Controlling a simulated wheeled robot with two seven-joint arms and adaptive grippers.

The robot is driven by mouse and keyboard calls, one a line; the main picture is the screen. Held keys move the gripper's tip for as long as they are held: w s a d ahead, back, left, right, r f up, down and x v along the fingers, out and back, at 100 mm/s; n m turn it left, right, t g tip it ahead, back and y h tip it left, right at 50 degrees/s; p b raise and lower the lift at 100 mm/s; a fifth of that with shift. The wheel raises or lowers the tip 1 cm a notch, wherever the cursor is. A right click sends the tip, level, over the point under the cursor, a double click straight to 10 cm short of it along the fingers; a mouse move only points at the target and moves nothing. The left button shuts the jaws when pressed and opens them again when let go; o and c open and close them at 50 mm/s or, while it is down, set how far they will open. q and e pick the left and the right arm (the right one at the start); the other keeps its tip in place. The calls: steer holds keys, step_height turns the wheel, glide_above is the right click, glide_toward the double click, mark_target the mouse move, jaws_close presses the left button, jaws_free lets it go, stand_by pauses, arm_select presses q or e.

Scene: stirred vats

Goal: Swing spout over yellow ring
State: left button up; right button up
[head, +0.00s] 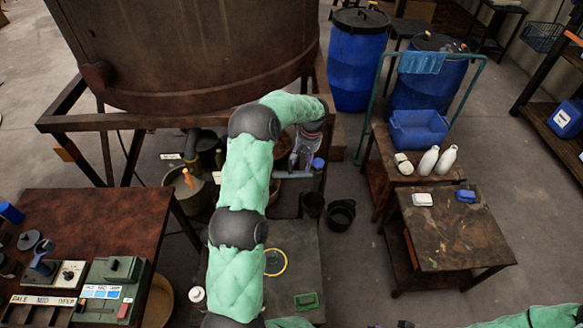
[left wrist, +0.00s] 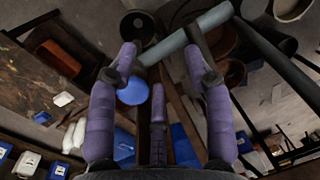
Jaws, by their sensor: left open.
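The yellow ring (head: 284,269) lies flat on a dark table top, its left edge close behind my left arm. A pale grey pipe (head: 291,174), apparently the spout, runs below the big vat, left of a blue cap (head: 318,163). The pipe also crosses the left wrist view (left wrist: 180,42), with the round blue cap (left wrist: 132,91) below its left end. My left gripper (head: 308,148) is open over the pipe, away from the ring. Its purple fingers (left wrist: 162,54) point at the pipe; whether the pipe is between the tips I cannot tell. My right gripper is out of view.
The large brown vat (head: 190,50) on its frame fills the upper left. Black buckets (head: 341,214) stand on the floor right of the pipe. Tables with white bottles (head: 428,160) and a blue bin (head: 418,129) stand at right. A green block (head: 306,300) lies near the ring.

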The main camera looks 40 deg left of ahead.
mark_target(291, 166)
arm_select(q)
steer(key=a+r, duration=0.3)
steer(key=r, duration=0.1)
steer(key=shift+n+y, duration=0.3)
steer(key=shift+n, duration=0.1)
steer(key=f, duration=0.3)
steer(key=a+f, duration=0.1)
steer(key=f, duration=0.3)
steer(key=s+f+b, duration=0.1)
steer(key=f, duration=0.2)
steer(key=shift+s+a+f, duration=0.1)
steer(key=shift+a+f, duration=0.2)
steer(key=shift+a, duration=0.1)
jaws_close()
